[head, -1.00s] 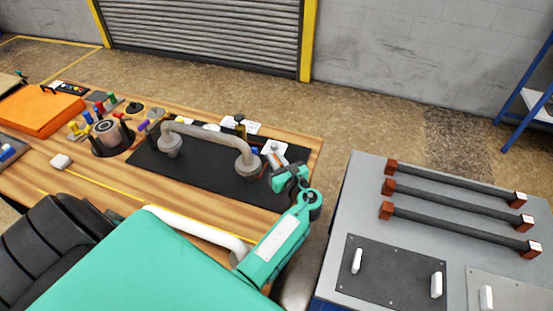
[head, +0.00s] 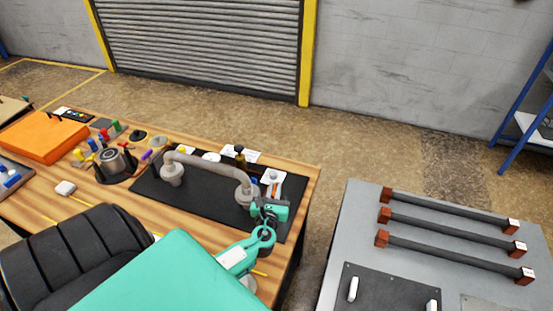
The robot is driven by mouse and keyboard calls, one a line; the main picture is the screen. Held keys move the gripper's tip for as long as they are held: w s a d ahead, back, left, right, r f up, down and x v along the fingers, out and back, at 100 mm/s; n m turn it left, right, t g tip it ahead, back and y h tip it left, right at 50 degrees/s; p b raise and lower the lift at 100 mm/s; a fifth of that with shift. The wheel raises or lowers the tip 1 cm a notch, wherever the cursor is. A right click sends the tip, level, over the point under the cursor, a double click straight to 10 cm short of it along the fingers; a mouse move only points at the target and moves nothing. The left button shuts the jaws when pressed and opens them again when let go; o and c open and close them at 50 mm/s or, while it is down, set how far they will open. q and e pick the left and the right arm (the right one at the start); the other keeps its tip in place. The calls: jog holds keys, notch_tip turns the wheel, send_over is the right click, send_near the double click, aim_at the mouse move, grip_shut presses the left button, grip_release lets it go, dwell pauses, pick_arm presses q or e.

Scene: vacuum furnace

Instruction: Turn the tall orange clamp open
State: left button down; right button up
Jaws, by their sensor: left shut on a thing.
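The tall orange clamp (head: 270,190) is a small upright piece with orange on it, at the right end of the black mat. Its lower part is hidden behind my left gripper (head: 266,209). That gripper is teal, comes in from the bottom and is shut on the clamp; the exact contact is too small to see. Close to its left is the right flange (head: 246,195) of a grey bent pipe (head: 205,164). My right gripper is not in view.
The black mat (head: 150,187) lies on a wooden bench (head: 130,205). A round pot (head: 112,160) with coloured clamps stands left on it, and an orange box (head: 42,136) farther left. A grey table (head: 345,225) with several dark bars stands right, across a floor gap.

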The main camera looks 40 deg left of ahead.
pick_arm(q)
jog(key=shift+m+t+h+b, duration=0.55)
jog(key=shift+m+h, duration=0.35)
jog(key=shift+h, duration=0.4)
jog(key=c, duration=1.5)
grip_release()
jog(key=shift+o, duration=0.2)
